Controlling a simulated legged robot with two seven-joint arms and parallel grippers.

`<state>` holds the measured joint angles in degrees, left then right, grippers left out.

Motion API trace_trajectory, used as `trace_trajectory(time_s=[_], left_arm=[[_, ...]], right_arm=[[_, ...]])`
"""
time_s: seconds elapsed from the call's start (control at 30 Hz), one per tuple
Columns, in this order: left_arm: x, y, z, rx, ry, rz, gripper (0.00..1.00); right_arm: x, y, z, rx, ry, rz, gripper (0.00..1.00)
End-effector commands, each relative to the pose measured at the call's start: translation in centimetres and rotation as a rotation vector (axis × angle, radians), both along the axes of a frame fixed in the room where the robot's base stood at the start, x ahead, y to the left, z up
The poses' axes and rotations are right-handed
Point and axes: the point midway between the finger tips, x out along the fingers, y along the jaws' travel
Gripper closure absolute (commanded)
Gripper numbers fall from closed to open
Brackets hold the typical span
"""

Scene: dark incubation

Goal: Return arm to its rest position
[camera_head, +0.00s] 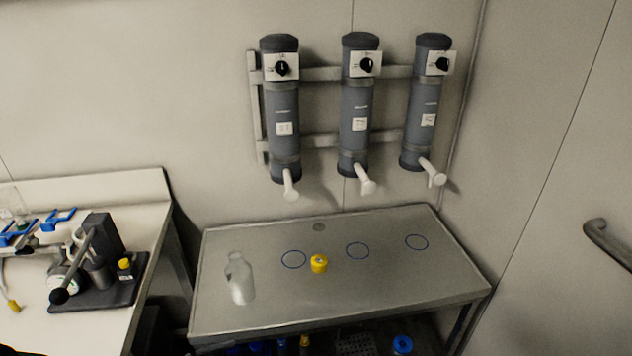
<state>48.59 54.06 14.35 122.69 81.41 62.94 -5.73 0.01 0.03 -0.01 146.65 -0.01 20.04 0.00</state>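Neither of my grippers shows in the head view, and I see no arm of mine that I can make out. A clear bottle (240,280) stands upright on the left part of the metal table (330,297). A yellow cap (319,263) sits on the same table, between the left and middle blue circles. The bottle's mouth looks uncovered.
Grey dispensers with white spouts hang on the wall: left (284,108), middle (359,108), right (427,108). A white bench (95,203) at left carries a black device (107,262). A handrail (607,243) is at right. The metal table's front right is clear.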

Motion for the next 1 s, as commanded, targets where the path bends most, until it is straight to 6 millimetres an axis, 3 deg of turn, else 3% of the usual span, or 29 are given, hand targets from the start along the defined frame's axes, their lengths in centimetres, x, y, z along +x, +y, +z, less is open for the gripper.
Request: trace_trajectory(time_s=[0.1, 0.2, 0.27, 0.33, 0.43, 0.57, 1.0], left_arm=[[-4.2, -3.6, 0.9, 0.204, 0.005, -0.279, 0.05], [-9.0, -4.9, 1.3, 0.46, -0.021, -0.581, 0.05], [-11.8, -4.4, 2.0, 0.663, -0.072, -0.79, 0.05], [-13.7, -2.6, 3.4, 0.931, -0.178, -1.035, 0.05], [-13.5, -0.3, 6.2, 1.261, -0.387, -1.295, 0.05], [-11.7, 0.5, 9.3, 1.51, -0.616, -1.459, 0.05], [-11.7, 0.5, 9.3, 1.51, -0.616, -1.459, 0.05]], right_arm=[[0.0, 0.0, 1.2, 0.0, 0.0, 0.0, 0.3], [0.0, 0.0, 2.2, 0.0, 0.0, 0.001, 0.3], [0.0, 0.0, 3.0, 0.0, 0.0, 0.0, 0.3], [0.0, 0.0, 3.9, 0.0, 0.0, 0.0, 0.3], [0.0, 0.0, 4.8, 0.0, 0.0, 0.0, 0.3], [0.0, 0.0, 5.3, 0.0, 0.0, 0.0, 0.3], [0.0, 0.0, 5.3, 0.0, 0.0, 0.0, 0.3]])
